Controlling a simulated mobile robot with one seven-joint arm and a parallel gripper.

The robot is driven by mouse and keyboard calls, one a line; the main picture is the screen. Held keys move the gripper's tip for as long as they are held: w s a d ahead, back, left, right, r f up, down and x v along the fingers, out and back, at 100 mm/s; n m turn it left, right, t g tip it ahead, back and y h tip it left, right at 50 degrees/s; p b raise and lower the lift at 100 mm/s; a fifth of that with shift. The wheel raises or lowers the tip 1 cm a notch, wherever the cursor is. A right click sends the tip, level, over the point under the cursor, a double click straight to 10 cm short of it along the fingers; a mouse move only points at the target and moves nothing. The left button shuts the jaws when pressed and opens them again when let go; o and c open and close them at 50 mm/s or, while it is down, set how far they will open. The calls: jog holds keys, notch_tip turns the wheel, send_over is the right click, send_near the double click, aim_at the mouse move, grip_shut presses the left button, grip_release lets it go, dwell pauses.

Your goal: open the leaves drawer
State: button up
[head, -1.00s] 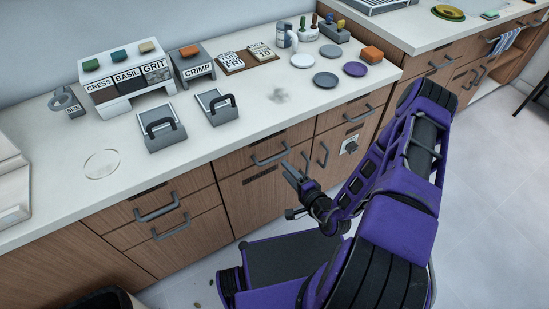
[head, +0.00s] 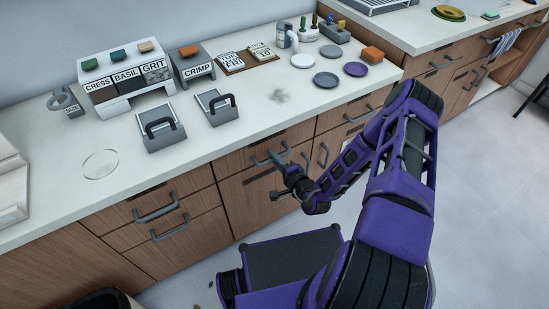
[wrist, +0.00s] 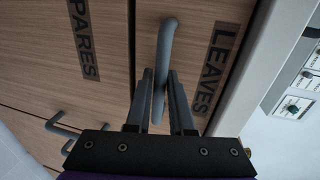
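The leaves drawer (head: 232,164) is the upper drawer under the counter, and its front looks shut. In the wrist view the drawer front (wrist: 198,40) bears the label LEAVES (wrist: 215,70). Its grey bar handle (wrist: 168,35) runs between the two fingers of my gripper (wrist: 160,74). The fingers stand apart, one on each side of the bar; a gap shows, and I cannot tell any firm contact. In the head view my gripper (head: 278,163) is at the handle, partly covering it.
Open floor (head: 480,190) lies to the right.

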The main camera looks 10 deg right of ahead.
grip_shut()
dwell(1.1)
